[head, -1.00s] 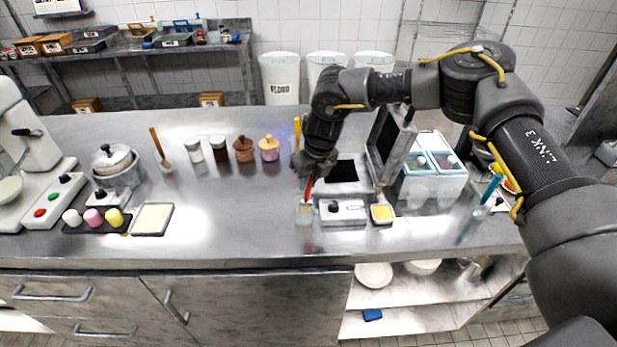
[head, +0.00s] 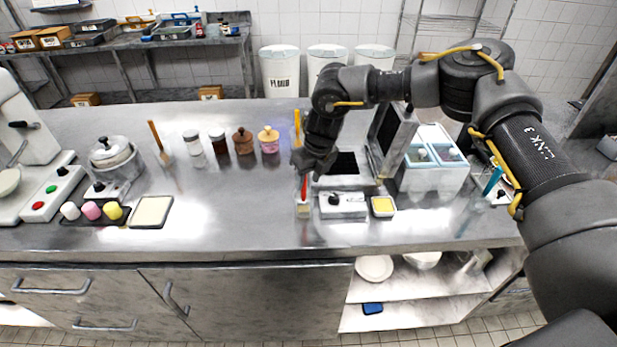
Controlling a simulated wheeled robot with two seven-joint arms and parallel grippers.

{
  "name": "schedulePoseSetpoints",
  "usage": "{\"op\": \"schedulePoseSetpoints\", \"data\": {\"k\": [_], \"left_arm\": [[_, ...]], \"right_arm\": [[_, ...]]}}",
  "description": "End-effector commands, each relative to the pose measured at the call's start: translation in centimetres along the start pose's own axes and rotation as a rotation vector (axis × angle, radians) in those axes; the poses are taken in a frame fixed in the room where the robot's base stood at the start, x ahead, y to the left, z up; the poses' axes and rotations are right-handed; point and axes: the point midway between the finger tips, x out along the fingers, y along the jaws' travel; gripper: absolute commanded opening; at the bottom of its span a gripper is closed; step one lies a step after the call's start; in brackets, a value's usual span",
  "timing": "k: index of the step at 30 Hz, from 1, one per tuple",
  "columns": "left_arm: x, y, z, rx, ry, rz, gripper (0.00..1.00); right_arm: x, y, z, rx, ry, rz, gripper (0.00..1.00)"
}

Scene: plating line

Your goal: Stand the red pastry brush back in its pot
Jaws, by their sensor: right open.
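The red pastry brush (head: 304,188) stands nearly upright, its lower end in a small clear pot (head: 304,209) near the front middle of the counter. My right gripper (head: 308,174) is at the top of the red handle, pointing down, and is open. The gripper hides the top of the brush, and I cannot tell whether the fingers still touch it. My left gripper is not in view.
Right of the pot are a grey box with a black knob (head: 343,205) and a yellow-filled dish (head: 382,206). An open-lidded appliance (head: 388,140) and a white-blue container (head: 433,165) stand behind. The counter (head: 235,215) left of the pot is clear.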

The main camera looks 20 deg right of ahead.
Motion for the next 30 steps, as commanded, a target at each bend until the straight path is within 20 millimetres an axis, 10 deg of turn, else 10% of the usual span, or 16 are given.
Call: {"op": "schedulePoseSetpoints", "data": {"k": [18,30], "left_arm": [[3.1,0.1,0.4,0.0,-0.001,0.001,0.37],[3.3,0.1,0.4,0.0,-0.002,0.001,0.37]], "right_arm": [[-9.2,0.0,0.1,0.0,-0.004,0.0,0.42],[-10.8,0.0,0.0,0.0,0.0,0.0,0.42]]}}
